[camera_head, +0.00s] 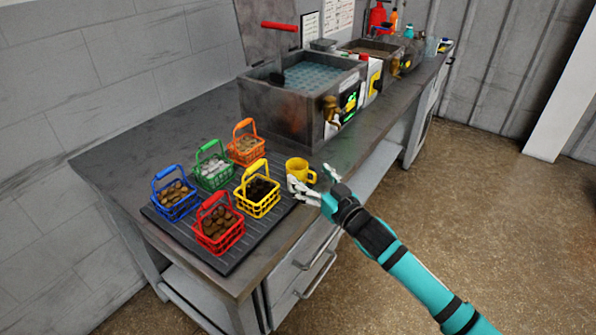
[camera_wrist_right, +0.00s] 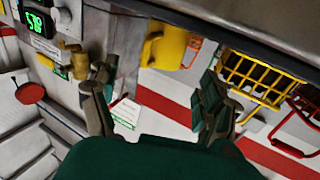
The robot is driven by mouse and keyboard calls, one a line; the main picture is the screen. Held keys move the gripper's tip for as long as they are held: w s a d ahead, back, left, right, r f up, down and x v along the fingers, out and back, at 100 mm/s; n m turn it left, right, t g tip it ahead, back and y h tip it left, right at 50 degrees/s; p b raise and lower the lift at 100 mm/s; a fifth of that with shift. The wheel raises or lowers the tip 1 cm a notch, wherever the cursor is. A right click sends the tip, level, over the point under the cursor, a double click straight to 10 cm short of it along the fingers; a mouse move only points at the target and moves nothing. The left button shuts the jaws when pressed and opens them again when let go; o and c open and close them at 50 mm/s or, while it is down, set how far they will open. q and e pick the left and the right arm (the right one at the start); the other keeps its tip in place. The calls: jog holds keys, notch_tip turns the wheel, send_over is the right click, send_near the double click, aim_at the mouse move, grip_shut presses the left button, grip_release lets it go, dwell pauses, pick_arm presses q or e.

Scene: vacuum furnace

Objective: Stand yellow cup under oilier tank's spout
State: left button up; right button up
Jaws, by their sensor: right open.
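The yellow cup (camera_head: 296,165) stands upright near the counter's front edge, beside the mat's far right corner. In the right wrist view, it (camera_wrist_right: 170,46) shows beyond the gap between the fingers. My right gripper (camera_head: 311,178) is open and close to the cup, its fingers toward the handle side; I cannot tell whether they touch it. The near tank (camera_head: 275,108) holds bluish liquid and has a brass spout (camera_head: 330,111) on its front. The far tank (camera_head: 349,55) has a brownish surface; its spout is too small to make out clearly. My left gripper is not in view.
Blue (camera_head: 175,197), red (camera_head: 219,228), green (camera_head: 212,170), yellow (camera_head: 257,194) and orange (camera_head: 246,148) baskets with contents stand on and by the dark ribbed mat (camera_head: 180,232). A counter strip (camera_head: 365,135) before the near tank is clear. Bottles crowd the far end.

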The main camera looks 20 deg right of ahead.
aim_at(297, 165)
jog(key=shift+w+a, duration=0.2)
jog(key=shift+w, duration=0.45)
jog(key=shift+w+a, duration=0.1)
jog(key=shift+w, duration=0.25)
jog(key=x, duration=0.3)
jog(key=shift+w+a+p, duration=0.1)
jog(key=shift+w+p, duration=0.2)
jog(key=shift+p, duration=0.1)
jog(key=shift+w+a+f, duration=0.1)
jog(key=shift+w, duration=0.25)
jog(key=c, duration=1.4)
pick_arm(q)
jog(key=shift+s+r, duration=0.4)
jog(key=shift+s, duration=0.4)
